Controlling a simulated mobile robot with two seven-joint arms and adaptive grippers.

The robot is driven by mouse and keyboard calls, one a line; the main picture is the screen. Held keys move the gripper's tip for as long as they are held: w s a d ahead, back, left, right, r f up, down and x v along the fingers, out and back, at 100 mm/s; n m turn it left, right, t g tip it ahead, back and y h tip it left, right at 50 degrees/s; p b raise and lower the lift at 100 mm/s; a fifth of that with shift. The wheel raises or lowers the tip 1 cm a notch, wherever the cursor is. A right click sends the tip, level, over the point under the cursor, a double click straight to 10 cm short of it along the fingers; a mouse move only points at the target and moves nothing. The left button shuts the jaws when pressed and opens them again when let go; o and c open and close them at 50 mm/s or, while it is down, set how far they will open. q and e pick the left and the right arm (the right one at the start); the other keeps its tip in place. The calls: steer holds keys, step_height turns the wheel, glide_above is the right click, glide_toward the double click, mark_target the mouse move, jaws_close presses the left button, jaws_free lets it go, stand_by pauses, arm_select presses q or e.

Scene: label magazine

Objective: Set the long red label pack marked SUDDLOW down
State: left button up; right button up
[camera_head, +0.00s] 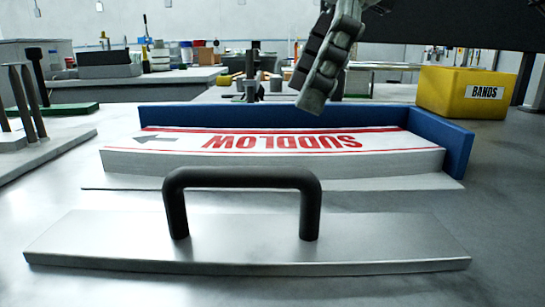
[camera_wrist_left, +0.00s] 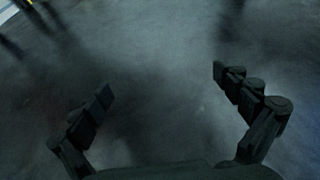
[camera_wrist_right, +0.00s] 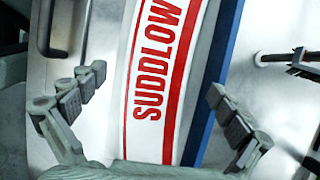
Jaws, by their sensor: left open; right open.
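The long label pack marked SUDDLOW (camera_head: 385,157) has a white top with red lettering and red edge lines. It lies flat along a blue corner fence (camera_head: 455,148), its lettering upside down in the head view. In the right wrist view the pack (camera_wrist_right: 148,140) runs lengthwise between my open fingers. My right gripper (camera_head: 312,100) is open above the pack, towards its far side, holding nothing; it also shows in the right wrist view (camera_wrist_right: 155,90). My left gripper (camera_wrist_left: 165,85) is open and empty over a dark floor, outside the head view.
A steel plate with a black handle (camera_head: 240,180) lies in front of the pack. A yellow BANDS box (camera_head: 462,92) stands behind the fence at right. A grey block with upright pegs (camera_head: 35,145) is at left. Bare bench shows at front right.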

mark_target(272, 140)
steer(key=x, duration=0.3)
steer(key=b+x, duration=0.1)
steer(key=x, duration=0.2)
steer(key=shift+a+r, duration=0.1)
steer(key=shift+a, duration=0.35)
arm_select(q)
steer(key=shift+s+a+r+t, duration=0.25)
steer(key=shift+r+t, duration=0.25)
steer(key=shift+r, duration=0.05)
steer(key=shift+s+a+r+t, duration=0.2)
steer(key=shift+s+r+t, duration=0.05)
steer(key=shift+r+t, duration=0.3)
arm_select(e)
steer(key=shift+c, duration=0.5)
steer(key=c, duration=1.4)
steer(key=shift+r, duration=0.1)
steer(key=shift+c, duration=0.7)
